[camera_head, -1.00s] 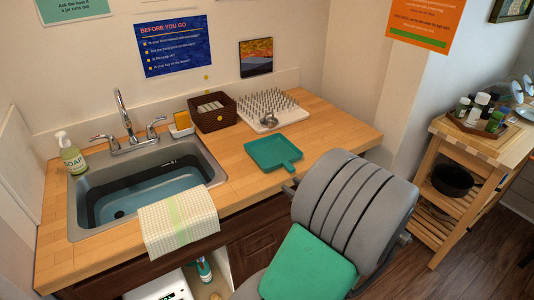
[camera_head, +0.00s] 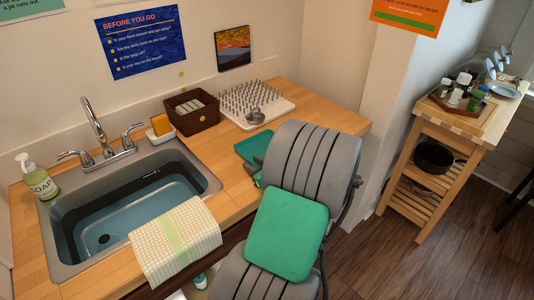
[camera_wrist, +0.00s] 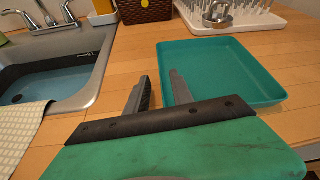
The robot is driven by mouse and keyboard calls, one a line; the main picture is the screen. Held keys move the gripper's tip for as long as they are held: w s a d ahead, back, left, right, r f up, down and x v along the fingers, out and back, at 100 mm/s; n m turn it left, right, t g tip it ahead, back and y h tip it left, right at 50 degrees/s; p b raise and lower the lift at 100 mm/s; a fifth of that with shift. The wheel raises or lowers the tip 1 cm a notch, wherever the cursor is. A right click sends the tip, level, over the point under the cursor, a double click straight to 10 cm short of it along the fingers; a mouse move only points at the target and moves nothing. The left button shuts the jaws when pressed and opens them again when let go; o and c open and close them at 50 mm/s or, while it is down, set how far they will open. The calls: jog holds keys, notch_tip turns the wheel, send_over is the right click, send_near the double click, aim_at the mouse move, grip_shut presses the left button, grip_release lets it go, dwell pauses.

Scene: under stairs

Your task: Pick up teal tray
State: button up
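The teal tray (camera_wrist: 225,65) is a shallow, square-sided tray lying flat on the wooden counter. In the head view my grey and green arm covers most of the tray (camera_head: 253,148), leaving its left part visible. My gripper (camera_wrist: 159,75) shows in the wrist view with its two grey fingers apart and nothing held between them. The tray's left wall appears between the fingertips in the picture, with the right finger over the tray's inside and the left finger over bare counter. I cannot tell whether they touch the tray.
A sink (camera_head: 70,258) with a draped towel (camera_head: 175,240) lies to the left. A brown basket (camera_head: 193,112), a white spiked drying rack (camera_head: 272,97) and a small metal pot (camera_head: 255,116) stand behind. A wooden cart (camera_head: 440,145) stands right. Counter left of the tray is clear.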

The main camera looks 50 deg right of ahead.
jog(key=shift+x, duration=1)
jog(key=shift+s, duration=0.15)
grip_shut()
dwell(0.5)
